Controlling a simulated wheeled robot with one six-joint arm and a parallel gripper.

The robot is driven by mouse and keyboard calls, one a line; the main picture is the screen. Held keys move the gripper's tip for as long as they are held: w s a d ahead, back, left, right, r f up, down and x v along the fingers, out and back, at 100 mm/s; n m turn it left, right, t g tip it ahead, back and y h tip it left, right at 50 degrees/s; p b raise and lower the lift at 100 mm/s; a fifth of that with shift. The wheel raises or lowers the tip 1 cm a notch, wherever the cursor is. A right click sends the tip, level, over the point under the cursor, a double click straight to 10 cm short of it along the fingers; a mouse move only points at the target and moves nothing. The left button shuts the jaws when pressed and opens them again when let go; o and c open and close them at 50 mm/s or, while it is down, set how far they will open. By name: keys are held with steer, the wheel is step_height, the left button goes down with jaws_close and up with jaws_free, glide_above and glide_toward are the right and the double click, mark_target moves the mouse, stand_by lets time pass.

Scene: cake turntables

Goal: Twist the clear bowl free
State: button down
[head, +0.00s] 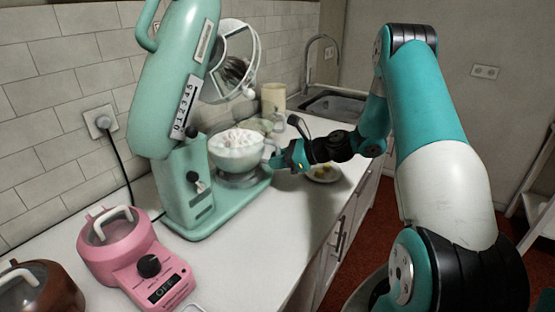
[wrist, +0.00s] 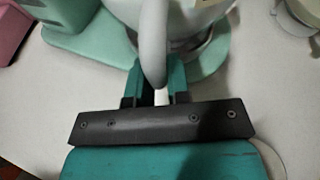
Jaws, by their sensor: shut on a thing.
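The clear bowl (head: 238,156) sits on the base of the mint-green stand mixer (head: 192,190), with white fluffy stuff in it. In the wrist view the bowl (wrist: 200,15) shows at the top, and its pale curved handle (wrist: 153,45) comes down towards me. My gripper (head: 272,158) is at the bowl's right side. In the wrist view my gripper (wrist: 158,82) is shut on the bowl's handle, one teal finger on each side. The mixer head is tilted up, clear of the bowl. The joint under the bowl is partly hidden.
A pink appliance (head: 135,255) with a black knob stands front left, beside a brown one (head: 38,288). A beige canister (head: 273,98) and a sink (head: 333,103) are behind. The counter's front middle is clear.

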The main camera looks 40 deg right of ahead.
steer(key=shift+w+d+n+g+y, duration=0.2)
steer(key=shift+d+n+g+y, duration=0.1)
steer(key=shift+d+n+g, duration=0.1)
steer(key=shift+w, duration=0.1)
steer(key=shift+w+d+n+g+y+p, duration=0.4)
steer(key=shift+d+n+g+y+p, duration=0.1)
steer(key=shift+d+n+y, duration=0.15)
steer(key=shift+w+d+n+g+y, duration=0.5)
steer(key=shift+w+n+g, duration=0.1)
steer(key=shift+n+g, duration=0.2)
steer(key=c, duration=1)
jaws_free()
